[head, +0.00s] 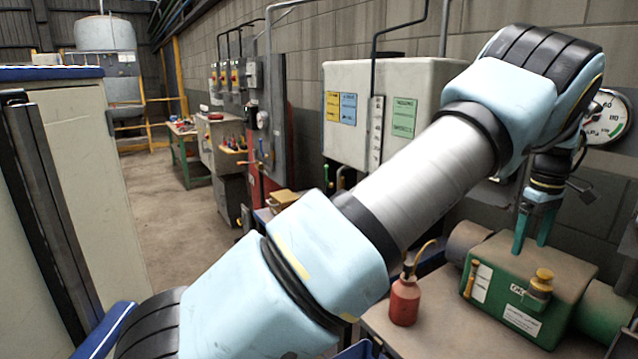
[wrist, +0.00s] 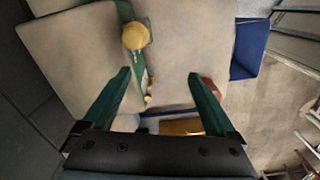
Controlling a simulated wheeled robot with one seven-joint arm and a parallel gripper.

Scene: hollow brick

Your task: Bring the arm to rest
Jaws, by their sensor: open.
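My gripper (head: 531,246) hangs from my raised arm at the right of the head view, with its two teal fingers pointing down. It is over or just in front of the green machine housing (head: 530,285); I cannot tell the exact gap. In the wrist view my gripper (wrist: 160,73) has its fingers spread wide with nothing held between them. A green part with a yellow round cap (wrist: 135,36) shows beyond the fingers, near the left fingertip. My arm crosses the head view from lower left to upper right and hides part of the bench.
A red oil can (head: 404,302) stands on the bench (head: 440,325) left of the green housing. A pressure gauge (head: 606,117) is close to my wrist on the right. A white wall cabinet (head: 345,78) is behind my arm. The floor aisle (head: 165,215) at left is clear.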

